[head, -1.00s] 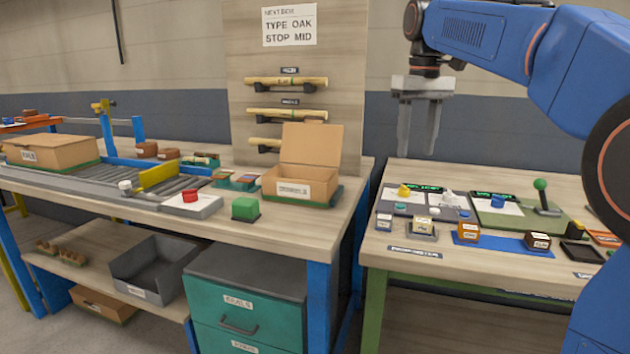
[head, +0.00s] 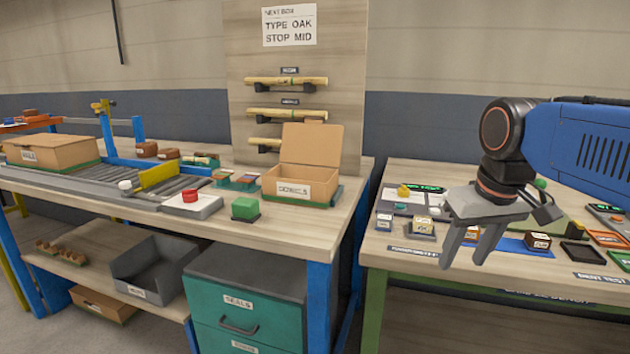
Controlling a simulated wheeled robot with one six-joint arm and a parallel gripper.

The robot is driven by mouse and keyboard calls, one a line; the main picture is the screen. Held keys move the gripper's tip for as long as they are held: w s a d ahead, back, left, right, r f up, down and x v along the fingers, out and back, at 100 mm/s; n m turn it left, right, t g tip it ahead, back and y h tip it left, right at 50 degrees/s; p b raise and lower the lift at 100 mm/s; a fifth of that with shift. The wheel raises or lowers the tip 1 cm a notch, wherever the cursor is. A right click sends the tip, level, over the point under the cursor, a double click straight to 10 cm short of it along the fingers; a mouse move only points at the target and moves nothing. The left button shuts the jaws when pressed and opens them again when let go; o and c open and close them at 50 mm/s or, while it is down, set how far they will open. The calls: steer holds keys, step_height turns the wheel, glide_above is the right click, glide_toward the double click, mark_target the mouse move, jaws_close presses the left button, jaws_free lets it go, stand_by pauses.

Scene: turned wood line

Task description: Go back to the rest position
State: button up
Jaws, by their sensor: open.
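My gripper (head: 462,264) hangs from my blue arm over the front part of the right bench (head: 400,268). Its two grey fingers point down and are spread apart, with nothing seen between them. The gripper and wrist hide part of the bench's middle, including some of the panels and blocks behind them. A blue mat (head: 512,245) shows just behind the fingers. I cannot tell whether the fingertips touch anything.
A dark block (head: 537,241) and a black tray (head: 577,254) lie right of my gripper. Small blocks (head: 424,227) stand to its left. An open cardboard box (head: 302,190) stands on the left bench. A gap separates the benches.

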steer(key=s+d+f+m+t, duration=0.1)
steer(key=s+f, duration=1)
steer(key=f, duration=0.4)
steer(key=shift+s+d+f+t, duration=0.2)
steer(key=shift+d+f+t, duration=0.05)
steer(key=shift+t, duration=0.05)
stand_by(0.7)
